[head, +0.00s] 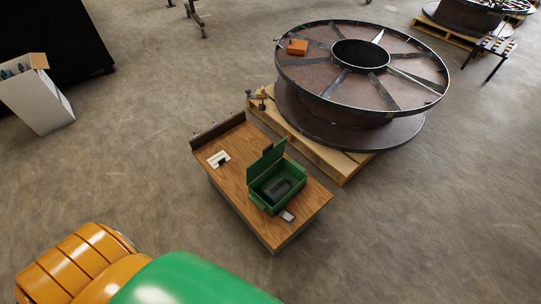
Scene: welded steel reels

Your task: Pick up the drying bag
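A small wooden-topped table (232,185) stands in the middle of the head view. An open green box (265,205) sits on it with its lid raised. A dark object (279,190) lies inside the box; I cannot tell whether it is the drying bag. A small white item (218,159) with a dark part lies on the left of the tabletop. A small grey flat item (287,216) lies by the box, near the table's front right edge. No thing shows clearly as a drying bag. Neither of my grippers is in view.
A large steel reel (319,111) on a wooden pallet (345,167) stands close behind the table, with an orange box (297,47) on top. A pale bin (37,103) stands at the far left. Concrete floor is clear left and right of the table.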

